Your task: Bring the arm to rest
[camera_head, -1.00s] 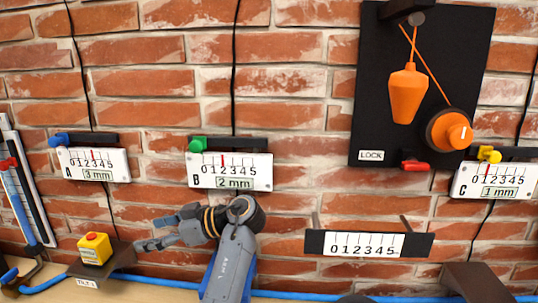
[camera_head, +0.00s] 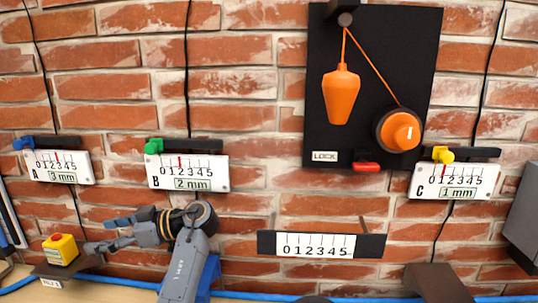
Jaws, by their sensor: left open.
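My left arm rises from the bottom edge, and its gripper (camera_head: 104,234) points left. The gripper is open and empty, with its fingers apart. Its tips are just right of a yellow box with an orange-red top (camera_head: 60,250), in front of the brick wall; I cannot tell whether they touch it. My right gripper is not in view.
Gauges A (camera_head: 57,166), B (camera_head: 187,171) and C (camera_head: 453,180) hang on the wall. A black board (camera_head: 430,60) carries an orange weight (camera_head: 341,95) on a cord and an orange knob (camera_head: 401,131). A scale holder (camera_head: 372,246) sits below. A blue tube (camera_head: 250,296) runs along the bottom.

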